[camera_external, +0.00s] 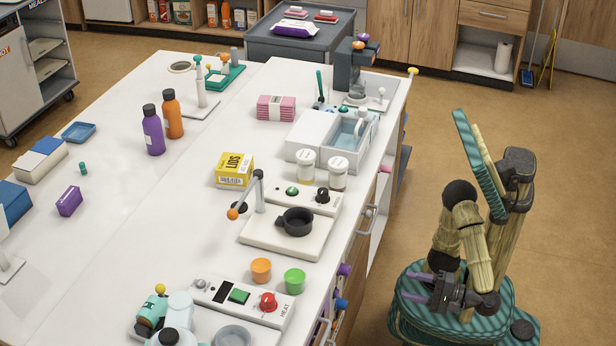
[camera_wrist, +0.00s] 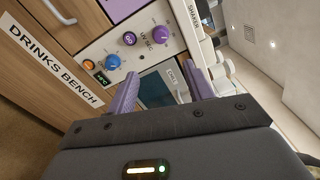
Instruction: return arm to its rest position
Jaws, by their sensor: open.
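My gripper (camera_external: 414,287) is in the external view at the lower right, low beside the bench and above my base. My arm is folded close to my own column, apart from the bench. The two purple fingers are spread with nothing between them. In the wrist view my gripper (camera_wrist: 160,92) points at the bench front, with a gap between the fingers and no object held.
The white bench (camera_external: 110,210) stands left of me, with knobs and handles on its side. Its control panel (camera_wrist: 130,45) shows in the wrist view. A scale-like device (camera_external: 285,235), jars and cups stand near its edge. Open floor (camera_external: 560,180) lies to my right.

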